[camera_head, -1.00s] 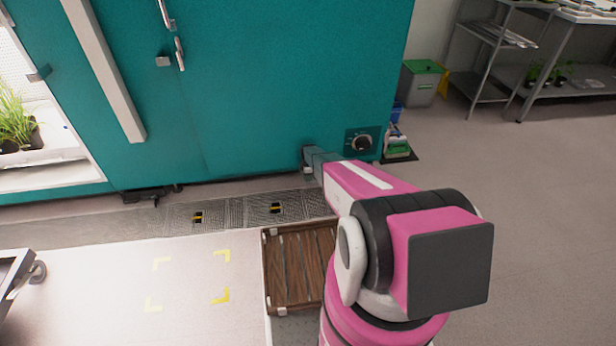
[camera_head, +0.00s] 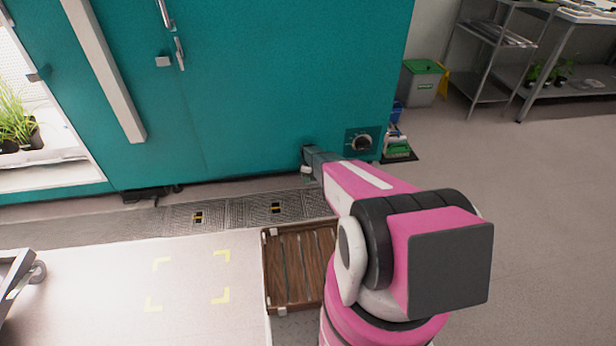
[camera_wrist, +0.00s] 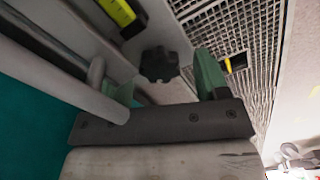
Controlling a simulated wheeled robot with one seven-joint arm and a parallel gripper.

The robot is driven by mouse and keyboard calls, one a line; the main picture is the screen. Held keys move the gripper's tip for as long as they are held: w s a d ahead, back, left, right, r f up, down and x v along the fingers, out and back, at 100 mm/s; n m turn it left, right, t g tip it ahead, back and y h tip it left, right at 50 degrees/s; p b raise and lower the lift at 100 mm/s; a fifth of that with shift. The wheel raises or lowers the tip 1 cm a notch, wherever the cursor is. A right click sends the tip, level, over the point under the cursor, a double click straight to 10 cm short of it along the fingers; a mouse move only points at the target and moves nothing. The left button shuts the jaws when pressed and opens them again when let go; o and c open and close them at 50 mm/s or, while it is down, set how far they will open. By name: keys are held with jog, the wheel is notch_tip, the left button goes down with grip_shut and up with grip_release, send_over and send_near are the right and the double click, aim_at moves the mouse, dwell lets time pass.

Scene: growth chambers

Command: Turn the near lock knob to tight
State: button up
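A dark lobed knob (camera_wrist: 160,65) shows in the wrist view, just beyond my fingertips and roughly between them. It looks like a lock knob, but no tight or loose marking is readable. My gripper (camera_wrist: 168,84) is open, with two greenish fingers apart and nothing seen between their pads. I cannot tell whether either finger touches the knob. In the head view my gripper (camera_head: 307,160) is low against the teal chamber wall (camera_head: 270,90), and the knob cannot be made out there.
A round dial (camera_head: 361,142) is on the teal wall right of my gripper. Floor grating (camera_head: 240,211) and a wooden slatted crate (camera_head: 268,275) lie below. Open floor is at right.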

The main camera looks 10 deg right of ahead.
jog(key=shift+r, duration=0.1)
notch_tip(320, 180, up, 11)
jog(key=shift+f, duration=0.2)
dwell(0.5)
